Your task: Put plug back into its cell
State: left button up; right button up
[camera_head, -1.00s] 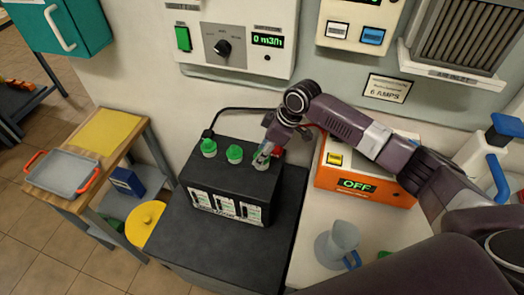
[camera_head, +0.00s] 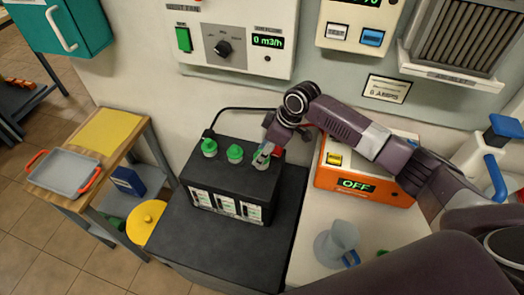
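The black battery (camera_head: 222,178) stands on a dark cabinet. Two green plugs, the left one (camera_head: 209,147) and the middle one (camera_head: 235,153), sit upright in its top. My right gripper (camera_head: 262,157) comes in from the right and points down at the battery's right-hand cell, its fingertips at the top face. The fingers cover that cell, and I cannot tell whether a plug is between them or seated there. My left gripper is not in view.
An orange charger (camera_head: 362,180) reading OFF stands right of the battery, with a grey funnel (camera_head: 336,243) in front. A yellow lid (camera_head: 146,222) lies at the cabinet's left. A wooden side table holds a grey tray (camera_head: 64,172). A black cable runs behind the battery.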

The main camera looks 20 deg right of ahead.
dwell(0.3)
jog(key=o, duration=0.9)
jog(key=shift+o, duration=0.2)
jog(key=shift+r+p, duration=3.5)
jog(key=shift+p, duration=0.1)
grip_shut()
